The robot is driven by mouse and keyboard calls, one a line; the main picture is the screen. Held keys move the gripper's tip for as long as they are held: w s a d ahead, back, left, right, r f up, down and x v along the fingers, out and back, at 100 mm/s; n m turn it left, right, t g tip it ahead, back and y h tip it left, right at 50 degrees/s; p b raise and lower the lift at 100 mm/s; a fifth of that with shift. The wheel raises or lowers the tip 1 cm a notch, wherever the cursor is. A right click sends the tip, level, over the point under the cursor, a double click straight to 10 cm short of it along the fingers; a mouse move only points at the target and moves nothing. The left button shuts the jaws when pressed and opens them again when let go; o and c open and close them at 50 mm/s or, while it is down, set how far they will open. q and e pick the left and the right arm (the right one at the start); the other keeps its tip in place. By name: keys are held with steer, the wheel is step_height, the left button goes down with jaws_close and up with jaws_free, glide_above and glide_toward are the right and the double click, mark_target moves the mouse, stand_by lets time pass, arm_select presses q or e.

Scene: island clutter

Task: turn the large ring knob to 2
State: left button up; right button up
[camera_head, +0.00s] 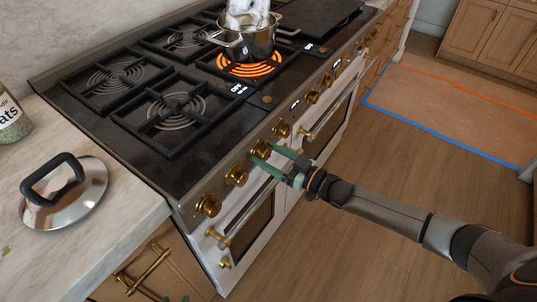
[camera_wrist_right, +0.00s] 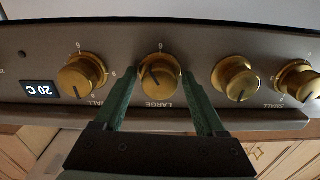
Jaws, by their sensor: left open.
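The brass knob (camera_wrist_right: 160,73) with the upside-down label LARGE below it sits on the stove's front panel in the right wrist view. It also shows in the head view (camera_head: 261,149). A dark pointer line is on its face; the setting it points to cannot be read. My right gripper (camera_wrist_right: 160,72) has one green finger on each side of this knob, with narrow gaps. It also shows in the head view (camera_head: 264,153). Only the tips of my left gripper (camera_head: 176,298) show at the bottom edge, open and away from the knobs.
Brass knobs stand close on both sides, one left (camera_wrist_right: 83,76) and one right (camera_wrist_right: 235,78). A steel pot (camera_head: 246,42) stands on a glowing orange burner (camera_head: 243,69). A lid (camera_head: 65,196) and a jar (camera_head: 12,118) are on the left counter. Oven handles (camera_head: 217,239) stick out below the panel.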

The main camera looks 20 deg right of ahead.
arm_select(q)
steer(key=shift+w+r, duration=0.1)
steer(key=shift+w, duration=0.1)
arm_select(e)
jaws_close()
steer(key=shift+n, duration=0.3)
steer(key=n, duration=0.4)
steer(key=shift+f+n, duration=0.1)
steer(key=shift+n, duration=0.2)
steer(key=n, duration=0.4)
steer(key=shift+d+n, duration=0.1)
steer(key=shift+n, duration=0.2)
steer(key=n+b, duration=0.1)
steer(key=n, duration=0.2)
steer(key=shift+n, duration=0.3)
steer(key=n, duration=0.2)
steer(key=shift+n+b, duration=0.4)
arm_select(q)
steer(key=shift+w+d+f, duration=0.2)
steer(key=shift+d+f, duration=0.35)
steer(key=shift+d, duration=0.15)
arm_select(e)
steer(key=shift+n, duration=0.8)
arm_select(q)
steer(key=shift+f, duration=0.1)
